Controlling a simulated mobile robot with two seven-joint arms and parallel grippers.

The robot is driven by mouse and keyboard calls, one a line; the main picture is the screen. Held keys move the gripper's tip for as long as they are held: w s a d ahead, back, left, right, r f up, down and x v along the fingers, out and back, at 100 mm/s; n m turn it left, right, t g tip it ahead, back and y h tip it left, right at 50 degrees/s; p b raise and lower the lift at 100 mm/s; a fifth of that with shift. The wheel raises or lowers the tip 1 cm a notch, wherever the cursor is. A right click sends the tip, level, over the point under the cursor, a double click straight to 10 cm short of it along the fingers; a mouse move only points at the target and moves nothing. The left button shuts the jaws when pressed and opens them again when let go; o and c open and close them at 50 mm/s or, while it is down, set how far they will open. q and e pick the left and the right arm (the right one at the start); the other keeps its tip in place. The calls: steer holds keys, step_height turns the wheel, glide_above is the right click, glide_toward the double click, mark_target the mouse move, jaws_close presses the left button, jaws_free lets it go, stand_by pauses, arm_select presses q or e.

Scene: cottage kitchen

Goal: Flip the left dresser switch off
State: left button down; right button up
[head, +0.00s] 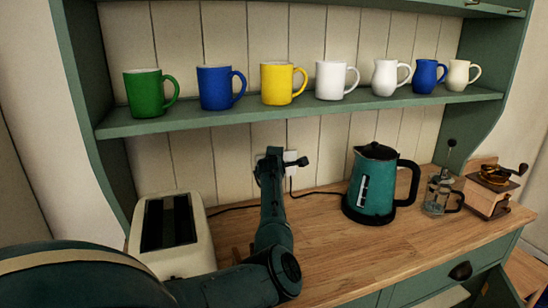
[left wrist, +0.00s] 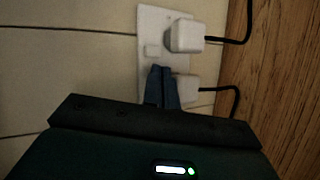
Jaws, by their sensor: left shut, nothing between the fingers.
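The white double socket plate (left wrist: 150,20) is on the panelled wall at the back of the dresser. In the left wrist view, a small switch (left wrist: 152,51) on it is clear of the fingers. My left gripper (left wrist: 161,70) is shut and empty, its tips in front of the plate beside the lower plug. The fingers cover the part of the plate where a second switch could be; touching or apart, I cannot tell. In the head view, my left gripper (head: 273,154) hides most of the plate, with a white part (head: 291,156) showing. My right gripper is not in view.
Two white plugs, one upper (left wrist: 187,36) and one lower (left wrist: 185,89), with black cords, sit in the plate. A cream toaster (head: 172,235) stands left, a teal kettle (head: 372,185) right, on the wooden worktop (head: 330,235). A shelf of mugs (head: 225,118) is above.

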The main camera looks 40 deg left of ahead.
arm_select(q)
steer(key=shift+s+d, duration=0.15)
steer(key=shift+d, duration=0.15)
steer(key=d, duration=0.1)
steer(key=s+d+p, duration=0.1)
steer(key=d, duration=0.1)
steer(key=s+d+p, duration=0.1)
steer(key=shift+s+d+f, duration=0.15)
steer(key=shift+d+f, duration=0.05)
steer(key=shift+f, duration=0.2)
stand_by(0.6)
